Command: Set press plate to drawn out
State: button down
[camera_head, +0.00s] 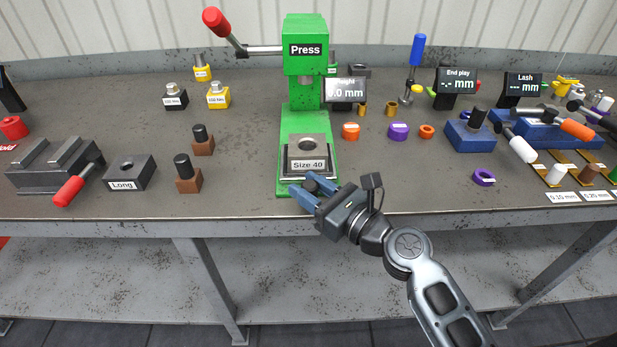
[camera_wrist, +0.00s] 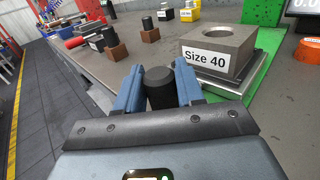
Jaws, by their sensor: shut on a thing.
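The green press (camera_head: 304,60) stands at the middle of the bench, with a red-knobbed lever at its upper left. Its metal plate (camera_wrist: 232,86) lies low on the green base, near the front end. A grey block labelled "Size 40" (camera_head: 308,165), with a round hole in its top, sits on the plate; it also shows in the wrist view (camera_wrist: 217,55). My gripper (camera_head: 306,188) is at the plate's front edge, its blue fingers shut around a black round knob (camera_wrist: 160,88). The link between knob and plate is hidden.
A display (camera_head: 346,91) stands right of the press. Orange and purple rings (camera_head: 398,131) lie farther right. A "Long" block (camera_head: 130,172), brown blocks with black pegs (camera_head: 188,175) and a red-handled vise (camera_head: 55,167) are left. The bench's front edge is close below my gripper.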

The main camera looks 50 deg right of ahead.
jog(key=shift+s+a+f, duration=0.1)
jog(key=shift+a, duration=0.1)
jog(key=c, duration=0.8)
grip_release()
jog(key=shift+s, duration=0.15)
jog(key=s+b, duration=0.2)
jog(key=s, duration=0.5)
jog(key=shift+s+a, duration=0.3)
jog(key=shift+a, duration=0.15)
